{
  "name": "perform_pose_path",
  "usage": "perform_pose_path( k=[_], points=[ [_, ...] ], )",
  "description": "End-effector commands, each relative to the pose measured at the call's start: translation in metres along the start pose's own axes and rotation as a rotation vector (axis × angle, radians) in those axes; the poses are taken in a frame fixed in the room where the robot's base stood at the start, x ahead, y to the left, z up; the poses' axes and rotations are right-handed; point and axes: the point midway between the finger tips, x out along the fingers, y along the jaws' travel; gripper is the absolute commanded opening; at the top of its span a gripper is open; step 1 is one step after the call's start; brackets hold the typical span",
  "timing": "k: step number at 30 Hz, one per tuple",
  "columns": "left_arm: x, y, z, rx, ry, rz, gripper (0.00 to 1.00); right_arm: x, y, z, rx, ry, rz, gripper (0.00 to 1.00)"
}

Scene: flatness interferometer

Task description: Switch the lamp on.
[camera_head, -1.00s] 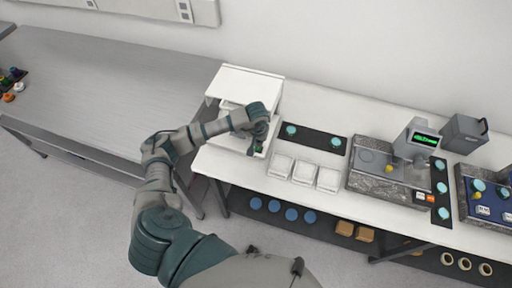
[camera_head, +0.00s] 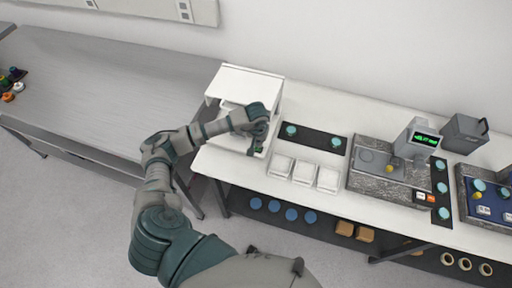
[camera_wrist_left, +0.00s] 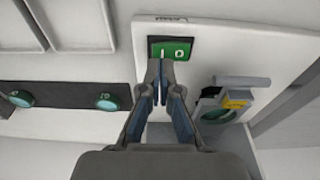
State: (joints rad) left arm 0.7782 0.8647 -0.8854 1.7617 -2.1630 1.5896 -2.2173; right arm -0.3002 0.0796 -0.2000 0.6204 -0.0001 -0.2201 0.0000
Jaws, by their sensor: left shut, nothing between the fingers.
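A white box-shaped unit (camera_head: 245,82), which looks like the lamp housing, stands at the left end of the white bench. In the left wrist view its white front panel (camera_wrist_left: 210,22) carries a green rocker switch (camera_wrist_left: 171,50) marked I and O. My left gripper (camera_head: 256,149) is at the front of this unit. In the left wrist view the left gripper (camera_wrist_left: 160,72) is shut and empty, with its fingertips at the lower edge of the switch. Whether they touch it, and whether the lamp is lit, I cannot tell. My right gripper is not in view.
A grey part with a yellow piece (camera_wrist_left: 236,99) sits beside the switch. A black strip with round discs (camera_head: 314,139) and several white trays (camera_head: 304,171) lie to the right. A granite-based instrument (camera_head: 376,187) with a green display stands further right.

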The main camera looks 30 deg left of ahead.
Motion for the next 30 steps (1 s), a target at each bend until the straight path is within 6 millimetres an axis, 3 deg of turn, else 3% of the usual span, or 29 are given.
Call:
perform_pose_path(
  k=[30],
  points=[
    [0.016, 0.000, 0.002, 0.000, 0.000, 0.000, 0.00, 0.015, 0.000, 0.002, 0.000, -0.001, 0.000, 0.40]
  ],
)
